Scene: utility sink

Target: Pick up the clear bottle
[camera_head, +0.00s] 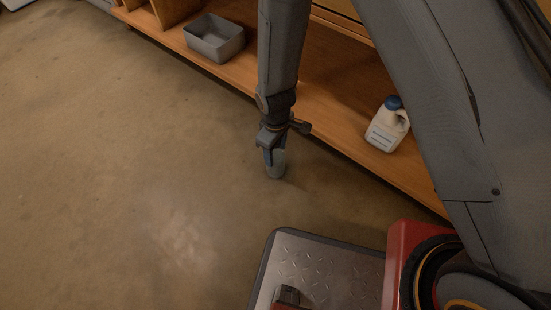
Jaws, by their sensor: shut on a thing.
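The clear bottle (276,169) is a small, greyish see-through shape low over the concrete floor, left of the wooden shelf. My gripper (271,153) points down from above and is shut on its upper part. The fingers hide the top of the bottle. A soft dark patch lies on the floor beside the bottle's lower end. I cannot tell whether its base touches the floor or hangs just above it.
A low wooden shelf (330,135) runs diagonally along the right. On it stand a grey bin (214,40) and a white jug with a blue cap (387,127). My own base fills the lower right. The concrete floor (120,170) at left is clear.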

